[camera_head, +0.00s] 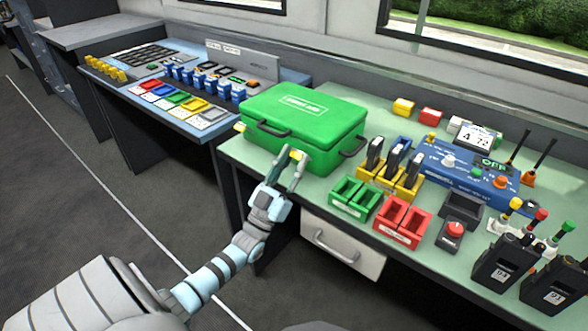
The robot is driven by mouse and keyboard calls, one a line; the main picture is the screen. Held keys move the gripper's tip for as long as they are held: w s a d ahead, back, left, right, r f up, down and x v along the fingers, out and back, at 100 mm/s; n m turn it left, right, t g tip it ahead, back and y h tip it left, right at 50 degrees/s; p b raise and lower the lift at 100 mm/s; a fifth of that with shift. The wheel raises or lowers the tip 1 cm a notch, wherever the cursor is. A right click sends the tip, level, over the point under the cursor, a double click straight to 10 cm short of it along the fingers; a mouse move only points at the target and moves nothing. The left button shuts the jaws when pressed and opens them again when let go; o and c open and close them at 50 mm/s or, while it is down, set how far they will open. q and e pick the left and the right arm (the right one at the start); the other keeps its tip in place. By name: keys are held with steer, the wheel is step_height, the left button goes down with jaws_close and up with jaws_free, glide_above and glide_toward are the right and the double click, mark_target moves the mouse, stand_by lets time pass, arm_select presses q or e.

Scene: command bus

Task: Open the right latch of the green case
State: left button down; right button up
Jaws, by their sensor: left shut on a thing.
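The green case (305,117) stands with its lid closed on the green table, with a white label on top. Its left yellow latch (240,127) shows at the front left corner. Its right yellow latch (296,154) is on the front face between the fingers of my left gripper (290,160). My left gripper comes from below and is shut on that latch; the fingers hide part of it. A dark carry handle (273,130) sits between the latches. My right gripper is not in view.
Green bins (354,200) and red bins (401,222) stand right of the case on the table (330,172). Radios in a yellow rack (392,178) and a blue device (460,172) stand farther right. A drawer (342,248) is below the table. The floor in front is clear.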

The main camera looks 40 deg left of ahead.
arm_select(q)
steer(key=shift+f, duration=0.1)
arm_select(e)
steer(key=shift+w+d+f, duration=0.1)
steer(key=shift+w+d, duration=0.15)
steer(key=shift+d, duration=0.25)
arm_select(q)
steer(key=c, duration=1.2)
jaws_free()
steer(key=shift+d, duration=0.1)
steer(key=shift+c, duration=0.2)
steer(key=shift+s+f, duration=0.1)
steer(key=shift+s, duration=0.05)
steer(key=v, duration=1.1)
steer(key=shift+s+f, duration=0.2)
steer(key=shift+f, duration=0.05)
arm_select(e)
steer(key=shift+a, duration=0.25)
